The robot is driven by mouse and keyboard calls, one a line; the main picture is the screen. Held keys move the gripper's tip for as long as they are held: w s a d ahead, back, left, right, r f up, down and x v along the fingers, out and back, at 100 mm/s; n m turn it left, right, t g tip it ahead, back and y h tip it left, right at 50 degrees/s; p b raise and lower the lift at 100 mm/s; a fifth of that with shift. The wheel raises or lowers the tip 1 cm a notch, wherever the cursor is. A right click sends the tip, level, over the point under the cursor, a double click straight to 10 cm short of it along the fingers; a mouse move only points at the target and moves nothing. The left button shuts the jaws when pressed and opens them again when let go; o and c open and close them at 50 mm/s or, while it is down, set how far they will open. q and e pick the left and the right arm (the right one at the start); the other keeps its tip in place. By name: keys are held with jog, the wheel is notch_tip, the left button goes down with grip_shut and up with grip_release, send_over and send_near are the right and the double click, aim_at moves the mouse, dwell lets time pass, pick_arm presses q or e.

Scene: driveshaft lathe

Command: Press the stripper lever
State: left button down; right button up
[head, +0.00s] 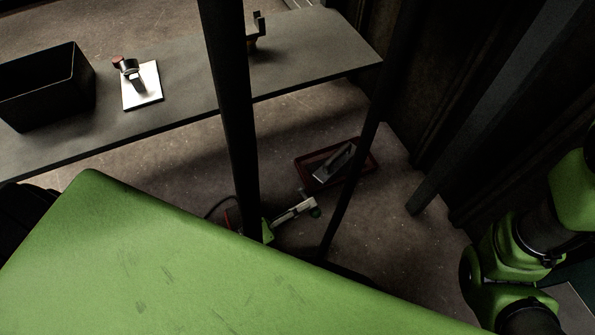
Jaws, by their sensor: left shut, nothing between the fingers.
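A small fixture (130,68) with a red tip and a metal cylinder stands on a pale plate (148,97) on the dark table at the upper left. It may be the stripper lever; I cannot tell for sure. No gripper touches it. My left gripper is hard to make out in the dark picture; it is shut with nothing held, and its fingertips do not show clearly. My right arm comes in at the lower right, and its gripper does not show.
The dark table (190,95) also bears an open black bin (80,82). On the floor are a dark red tray (306,175) with a metal piece (332,163) and a silver and green device (293,209). Dark posts (235,120) cross the middle. Dark walls close the right.

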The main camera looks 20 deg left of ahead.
dwell(0.3)
pick_arm(q)
notch_tip(320, 180, up, 10)
dwell(0.8)
dwell(0.4)
